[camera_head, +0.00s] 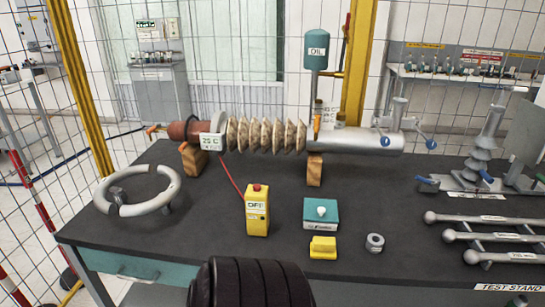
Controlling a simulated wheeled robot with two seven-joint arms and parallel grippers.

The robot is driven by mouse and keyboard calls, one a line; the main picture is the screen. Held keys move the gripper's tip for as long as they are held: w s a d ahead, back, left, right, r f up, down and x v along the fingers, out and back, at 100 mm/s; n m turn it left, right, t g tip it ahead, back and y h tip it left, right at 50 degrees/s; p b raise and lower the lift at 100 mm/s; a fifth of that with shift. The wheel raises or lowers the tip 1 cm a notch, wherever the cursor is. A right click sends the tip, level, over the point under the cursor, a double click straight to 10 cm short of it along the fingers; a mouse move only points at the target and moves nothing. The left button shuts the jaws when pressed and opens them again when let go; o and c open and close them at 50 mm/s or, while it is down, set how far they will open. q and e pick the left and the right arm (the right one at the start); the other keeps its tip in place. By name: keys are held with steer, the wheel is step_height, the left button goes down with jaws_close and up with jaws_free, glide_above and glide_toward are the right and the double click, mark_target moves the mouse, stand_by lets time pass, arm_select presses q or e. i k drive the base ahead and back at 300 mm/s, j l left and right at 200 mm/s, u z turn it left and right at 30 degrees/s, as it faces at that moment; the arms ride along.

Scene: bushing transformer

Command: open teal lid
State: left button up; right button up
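A small teal box (321,214) with a teal top and a white round knob sits on the dark table, right of centre. Its top appears to lie flat on a pale lower part with a small printed label. Nothing touches the box. Neither of my grippers shows in the view. Another teal thing, a cylinder marked OIL (316,50), stands upright on a thin pipe behind.
A yellow box marked OFF (257,211) stands left of the teal box. A yellow block (323,247) lies just in front, with a metal ring (375,242) to the right. A ribbed bushing (266,135) lies behind on wooden blocks. Grey rods (490,219) lie at right.

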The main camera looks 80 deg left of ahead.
mark_target(315, 209)
steer(key=u, duration=2.1)
steer(key=k+j+u, duration=0.15)
steer(key=u, duration=0.25)
steer(key=k+j+u, duration=0.2)
steer(key=u, duration=0.15)
steer(key=k, duration=0.05)
